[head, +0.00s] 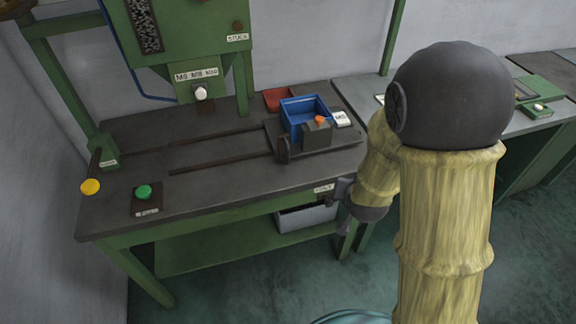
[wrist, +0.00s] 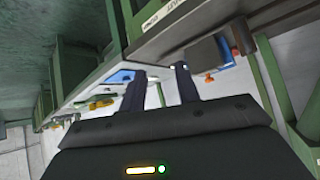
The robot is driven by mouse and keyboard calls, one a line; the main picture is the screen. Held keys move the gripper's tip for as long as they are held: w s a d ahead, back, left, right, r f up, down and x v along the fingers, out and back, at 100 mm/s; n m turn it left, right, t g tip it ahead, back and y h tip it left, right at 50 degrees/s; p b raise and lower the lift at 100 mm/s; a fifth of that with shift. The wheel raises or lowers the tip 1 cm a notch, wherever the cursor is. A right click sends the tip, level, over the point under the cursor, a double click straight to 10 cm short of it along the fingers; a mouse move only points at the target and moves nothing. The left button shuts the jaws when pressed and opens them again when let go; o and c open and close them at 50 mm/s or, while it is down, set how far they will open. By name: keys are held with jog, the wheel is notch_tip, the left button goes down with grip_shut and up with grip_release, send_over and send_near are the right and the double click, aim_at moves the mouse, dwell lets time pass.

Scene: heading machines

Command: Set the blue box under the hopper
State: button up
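The blue box (head: 304,108) is an open-topped bin on a dark plate at the right of the bench, with a grey block with an orange knob (head: 316,132) at its near side. The green hopper (head: 197,67) stands at the back left, its spout pointing down over the bench. My gripper (head: 336,203) is at the bench's front edge, below and in front of the box. In the wrist view its two fingers (wrist: 160,82) are apart with nothing between them. A blue part that looks like the box shows in the wrist view (wrist: 207,52).
Two dark rails (head: 222,144) run along the bench from the plate towards the hopper side. A red tray (head: 278,99) lies behind the box. A green button (head: 143,191) and yellow knob (head: 90,186) are at the left. A grey bin (head: 305,216) sits under the bench.

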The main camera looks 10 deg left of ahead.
jog(key=a+f+n+t+y+b, duration=0.2)
jog(key=a+f+t+b, duration=0.2)
jog(key=a, duration=0.3)
jog(key=a+f+n+t+y+b, duration=0.2)
jog(key=a+f+b, duration=0.3)
jog(key=a, duration=0.3)
jog(key=shift+a+f+t+y, duration=0.3)
jog(key=shift+t+y, duration=0.3)
jog(key=shift+t, duration=0.3)
